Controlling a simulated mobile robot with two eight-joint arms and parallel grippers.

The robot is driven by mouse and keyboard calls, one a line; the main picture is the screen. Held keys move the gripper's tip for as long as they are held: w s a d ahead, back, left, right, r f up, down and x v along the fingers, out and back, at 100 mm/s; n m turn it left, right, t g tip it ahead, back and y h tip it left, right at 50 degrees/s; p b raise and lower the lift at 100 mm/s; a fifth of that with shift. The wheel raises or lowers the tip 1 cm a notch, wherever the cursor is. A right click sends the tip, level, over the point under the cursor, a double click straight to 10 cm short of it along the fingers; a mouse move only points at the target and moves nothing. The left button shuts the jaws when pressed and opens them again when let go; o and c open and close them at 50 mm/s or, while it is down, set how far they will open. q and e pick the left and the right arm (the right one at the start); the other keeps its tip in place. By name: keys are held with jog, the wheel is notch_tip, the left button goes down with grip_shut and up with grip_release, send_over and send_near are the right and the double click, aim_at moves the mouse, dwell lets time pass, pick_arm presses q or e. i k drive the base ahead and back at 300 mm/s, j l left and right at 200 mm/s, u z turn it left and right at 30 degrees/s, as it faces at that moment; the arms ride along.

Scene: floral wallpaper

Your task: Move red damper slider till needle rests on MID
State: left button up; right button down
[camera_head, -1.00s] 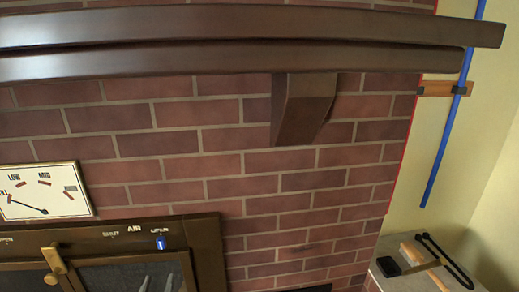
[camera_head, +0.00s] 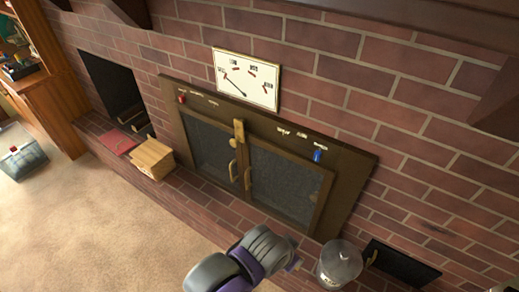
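The red damper slider (camera_head: 182,97) sits near the upper left end of the dark fireplace door frame (camera_head: 345,165). A blue slider (camera_head: 318,155) is on the right part of the same frame. The white gauge (camera_head: 262,75) hangs on the brick wall above the frame. Its black needle (camera_head: 235,87) points up and left toward the leftmost mark; the MID mark is toward the upper middle of the dial. A grey and purple part of my arm shows at the bottom centre, well below the doors. No gripper fingers can be made out, and nothing touches the red slider.
A wooden box (camera_head: 152,157) and a red flat item (camera_head: 117,141) lie on the hearth at left. A metal bucket (camera_head: 338,264) stands at lower right beside a dark wall opening (camera_head: 398,264). Carpet (camera_head: 85,215) is open at lower left.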

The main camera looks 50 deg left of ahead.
aim_at(182, 98)
jog(key=u, duration=1.75)
